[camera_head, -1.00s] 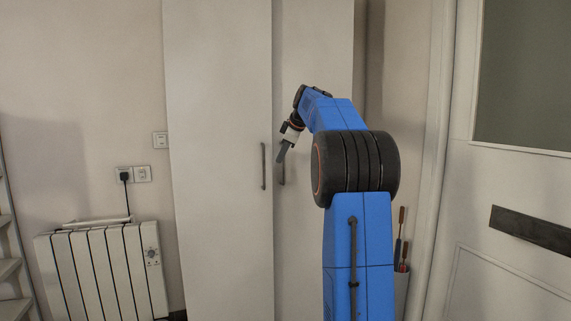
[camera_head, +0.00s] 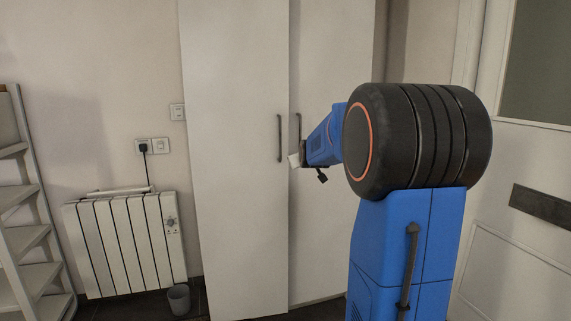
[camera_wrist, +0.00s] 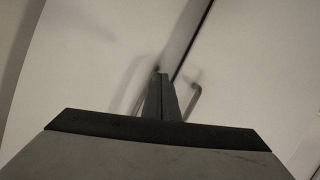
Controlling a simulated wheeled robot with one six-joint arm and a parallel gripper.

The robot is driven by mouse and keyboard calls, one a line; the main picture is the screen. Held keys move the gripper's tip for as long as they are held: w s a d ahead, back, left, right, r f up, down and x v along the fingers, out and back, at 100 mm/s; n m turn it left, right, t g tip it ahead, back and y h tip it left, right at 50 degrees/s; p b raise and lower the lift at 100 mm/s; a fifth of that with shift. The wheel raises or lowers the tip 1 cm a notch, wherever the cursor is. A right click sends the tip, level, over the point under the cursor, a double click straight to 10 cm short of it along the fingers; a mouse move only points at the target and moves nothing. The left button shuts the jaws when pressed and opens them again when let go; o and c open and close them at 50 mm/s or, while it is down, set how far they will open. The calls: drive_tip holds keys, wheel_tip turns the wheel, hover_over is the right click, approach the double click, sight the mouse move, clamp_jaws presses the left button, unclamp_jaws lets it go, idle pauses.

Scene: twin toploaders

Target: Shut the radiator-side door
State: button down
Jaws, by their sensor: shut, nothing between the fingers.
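The radiator-side door (camera_head: 235,160) is the left door of a tall white cupboard, with a dark vertical bar handle (camera_head: 280,138) near its right edge. Its lower right corner sits slightly lower than the other door's edge, so it looks nearly closed, perhaps a little ajar. My gripper (camera_wrist: 161,78) is shut and empty in the wrist view, pointing at the dark gap between the doors with handles close by. I cannot tell whether its fingertips touch a door. In the head view my arm hides most of the gripper.
The right cupboard door (camera_head: 335,220) has its own handle (camera_head: 298,128). A white radiator (camera_head: 125,240) stands left of the cupboard, with a small grey bin (camera_head: 179,301) on the floor. A shelf unit (camera_head: 38,240) is at far left. A room door (camera_head: 520,250) is at right.

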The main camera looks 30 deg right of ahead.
sight(284, 159)
drive_tip(key=s+a+f+m+t, duration=0.35)
drive_tip(key=s+a, duration=0.25)
drive_tip(key=a, duration=0.2)
drive_tip(key=shift+n+t, duration=0.25)
drive_tip(key=shift+n, duration=0.2)
drive_tip(key=x, duration=1.4)
drive_tip(key=shift+w+a+r, duration=0.1)
drive_tip(key=shift+w+r, duration=0.1)
drive_tip(key=shift+r, duration=0.1)
drive_tip(key=shift+w, duration=0.1)
drive_tip(key=x, duration=0.3)
drive_tip(key=shift+w, duration=0.1)
drive_tip(key=shift+w+d+r, duration=0.1)
drive_tip(key=shift+w+d, duration=0.2)
drive_tip(key=shift+w+r, duration=0.1)
drive_tip(key=shift+r, duration=0.15)
drive_tip(key=shift+f, duration=0.1)
